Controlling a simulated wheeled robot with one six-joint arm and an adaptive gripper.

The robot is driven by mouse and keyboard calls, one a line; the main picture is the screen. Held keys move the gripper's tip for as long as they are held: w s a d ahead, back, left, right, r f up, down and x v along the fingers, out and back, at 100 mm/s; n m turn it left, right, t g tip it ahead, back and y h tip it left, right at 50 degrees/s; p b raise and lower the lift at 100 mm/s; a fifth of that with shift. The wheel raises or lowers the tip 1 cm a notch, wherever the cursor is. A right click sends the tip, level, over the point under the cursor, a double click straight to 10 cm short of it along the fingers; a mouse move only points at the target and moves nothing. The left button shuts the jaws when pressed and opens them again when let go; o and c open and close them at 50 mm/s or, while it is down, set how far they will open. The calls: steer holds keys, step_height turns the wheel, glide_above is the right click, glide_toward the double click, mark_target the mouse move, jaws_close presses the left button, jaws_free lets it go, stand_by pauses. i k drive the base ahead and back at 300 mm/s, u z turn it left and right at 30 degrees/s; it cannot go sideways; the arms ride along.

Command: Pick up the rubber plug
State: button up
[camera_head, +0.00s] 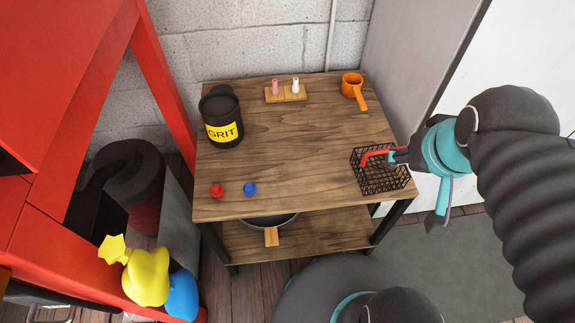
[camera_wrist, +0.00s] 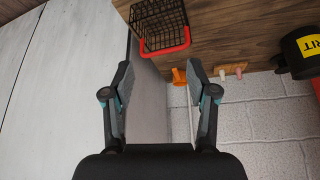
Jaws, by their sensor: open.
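No object in view is clearly marked as the rubber plug. Small candidates are a red round piece (camera_head: 217,190) and a blue round piece (camera_head: 250,189) near the table's front left edge. My gripper (camera_wrist: 159,70) is open and empty. In the head view my gripper (camera_head: 420,170) is by the table's right edge, beside the wire basket and far from these pieces.
A wire basket (camera_head: 381,180) with a red handle stands at the table's front right. An orange mug-like cup (camera_head: 352,81) is behind it. A black GRIT can (camera_head: 221,120) stands at the left. A pan (camera_head: 268,221) is on the lower shelf. The middle of the wooden table (camera_head: 305,150) is clear.

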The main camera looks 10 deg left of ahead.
mark_target(217, 192)
steer(key=k, duration=0.5)
steer(key=u, duration=0.25)
steer(key=i, duration=0.3)
steer(key=z, duration=0.6)
steer(key=k, duration=0.5)
steer(key=u, duration=1.45)
